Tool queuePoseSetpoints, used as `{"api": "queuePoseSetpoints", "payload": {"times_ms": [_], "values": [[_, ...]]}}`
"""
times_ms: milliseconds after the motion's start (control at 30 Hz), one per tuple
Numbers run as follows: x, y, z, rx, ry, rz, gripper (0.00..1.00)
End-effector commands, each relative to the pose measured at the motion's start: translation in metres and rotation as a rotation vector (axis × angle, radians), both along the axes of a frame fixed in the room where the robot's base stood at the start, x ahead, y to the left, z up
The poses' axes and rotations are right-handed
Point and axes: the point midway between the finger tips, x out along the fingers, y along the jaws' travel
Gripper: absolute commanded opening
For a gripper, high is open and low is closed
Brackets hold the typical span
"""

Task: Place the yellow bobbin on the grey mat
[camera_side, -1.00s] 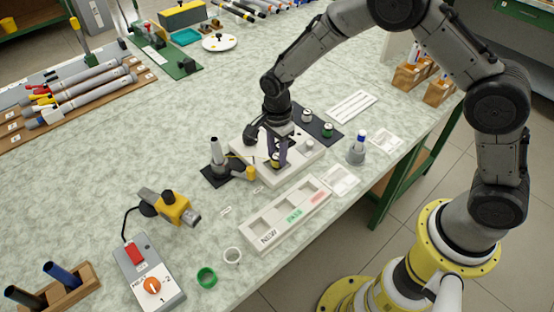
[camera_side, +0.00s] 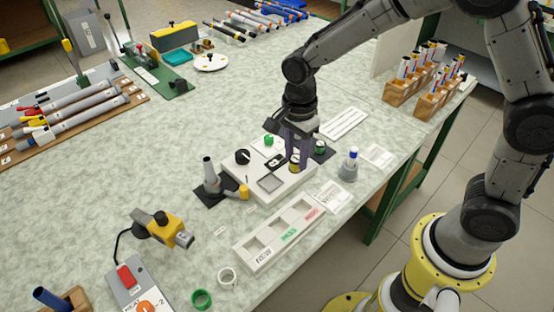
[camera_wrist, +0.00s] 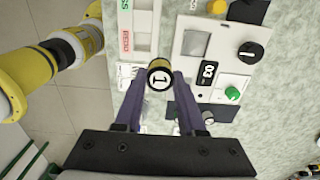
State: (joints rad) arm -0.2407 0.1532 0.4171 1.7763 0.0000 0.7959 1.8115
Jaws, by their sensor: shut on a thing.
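My gripper (camera_side: 299,160) is shut on the yellow bobbin (camera_side: 295,167), which has a dark band and a white end marked 1 in the wrist view (camera_wrist: 159,76). The bobbin is held between the fingertips near the right end of the white instrument box (camera_side: 247,184).
The box has a black knob (camera_side: 242,157), a green knob (camera_side: 268,141) and a grey square (camera_side: 271,183). A white sorting tray (camera_side: 261,250) lies in front.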

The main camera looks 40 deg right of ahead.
Motion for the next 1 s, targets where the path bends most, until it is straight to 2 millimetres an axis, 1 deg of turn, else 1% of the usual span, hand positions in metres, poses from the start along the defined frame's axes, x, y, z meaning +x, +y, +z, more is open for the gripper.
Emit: {"api": "queuePoseSetpoints", "payload": {"times_ms": [33,100,200,400,533,567,667,767,800,867,900,967,1000], "values": [[-0.011,-0.003,0.006,0.001,-0.004,0.000,0.00],[-0.024,-0.006,0.012,0.001,-0.003,0.000,0.00],[-0.040,-0.010,0.018,0.001,-0.002,0.000,0.00],[-0.059,-0.014,0.027,0.000,-0.002,-0.002,0.00],[-0.063,-0.016,0.030,0.000,-0.001,-0.042,0.00],[-0.060,-0.015,0.033,0.001,-0.003,-0.063,0.00],[-0.038,-0.016,0.042,0.001,-0.002,-0.162,0.00],[-0.008,-0.031,0.044,0.000,0.000,-0.295,0.00],[0.004,-0.040,0.044,0.000,0.000,-0.352,0.00],[0.023,-0.056,0.042,0.000,0.001,-0.437,0.00],[0.034,-0.068,0.040,0.000,0.001,-0.492,0.00],[0.050,-0.086,0.036,-0.001,0.002,-0.568,0.00],[0.058,-0.099,0.033,-0.001,0.002,-0.612,0.00]]}}
